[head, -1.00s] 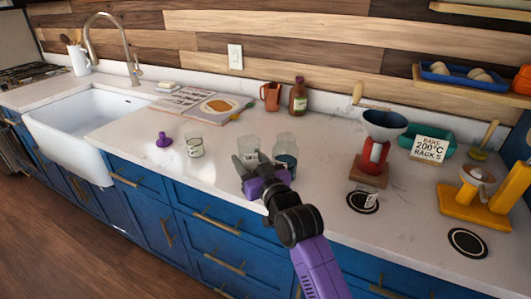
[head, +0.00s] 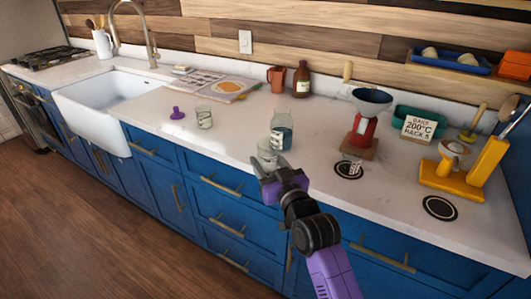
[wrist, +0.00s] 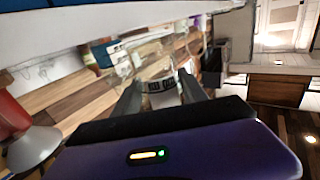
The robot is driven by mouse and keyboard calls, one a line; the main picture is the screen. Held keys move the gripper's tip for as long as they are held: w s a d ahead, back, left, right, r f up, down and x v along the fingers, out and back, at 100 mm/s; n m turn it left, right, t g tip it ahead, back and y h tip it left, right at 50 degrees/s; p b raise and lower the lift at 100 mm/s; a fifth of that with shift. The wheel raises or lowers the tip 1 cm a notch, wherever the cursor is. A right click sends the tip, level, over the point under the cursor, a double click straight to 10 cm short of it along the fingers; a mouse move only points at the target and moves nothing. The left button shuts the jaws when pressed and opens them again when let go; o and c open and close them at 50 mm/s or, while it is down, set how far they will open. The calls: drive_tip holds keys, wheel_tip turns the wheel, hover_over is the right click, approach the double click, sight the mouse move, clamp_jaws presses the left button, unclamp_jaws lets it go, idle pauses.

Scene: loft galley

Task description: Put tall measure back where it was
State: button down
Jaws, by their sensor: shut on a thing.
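My gripper (head: 268,166) is shut on a clear glass measure (head: 266,150) with a label, near the counter's front edge. In the wrist view the see-through measure (wrist: 152,62) stands between the two fingers (wrist: 158,92), with dark marks on its label. Whether its base touches the counter is hidden by the gripper. A clear jar with blue liquid (head: 281,137) stands just behind it. A shorter clear glass (head: 204,118) with a label stands farther left.
A purple stopper-like piece (head: 177,114) lies left. An orange jug (head: 276,80) and brown bottle (head: 302,80) stand behind.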

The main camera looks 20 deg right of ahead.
drive_tip(key=s+a+f, duration=0.1)
drive_tip(key=s+f, duration=2.3)
drive_tip(key=f, duration=0.2)
drive_tip(key=shift+a+h, duration=0.3)
drive_tip(key=shift+a, duration=0.1)
